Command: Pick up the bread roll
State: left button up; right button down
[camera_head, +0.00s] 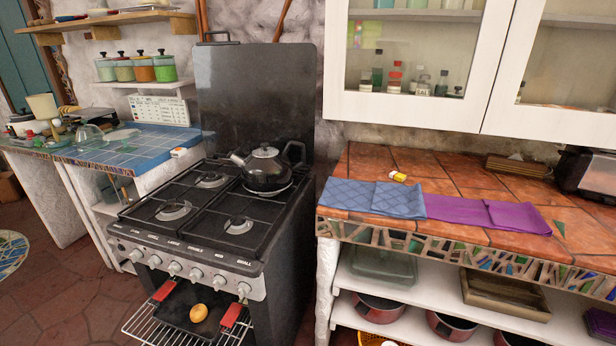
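The bread roll (199,313) is small, round and golden brown. It lies on a dark tray (180,318) with red handles, which rests on a wire oven rack (150,333) in front of the stove, below its knobs. Neither of my grippers shows in the head view.
The stove (200,220) has a dark kettle (265,168) on its back right burner. A tiled counter (480,240) with a blue cloth (372,197) and a purple cloth (488,213) stands to the right, pots on shelves below. A blue-tiled counter (135,155) is at left.

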aim_at(199, 313)
jog(key=u, duration=1.35)
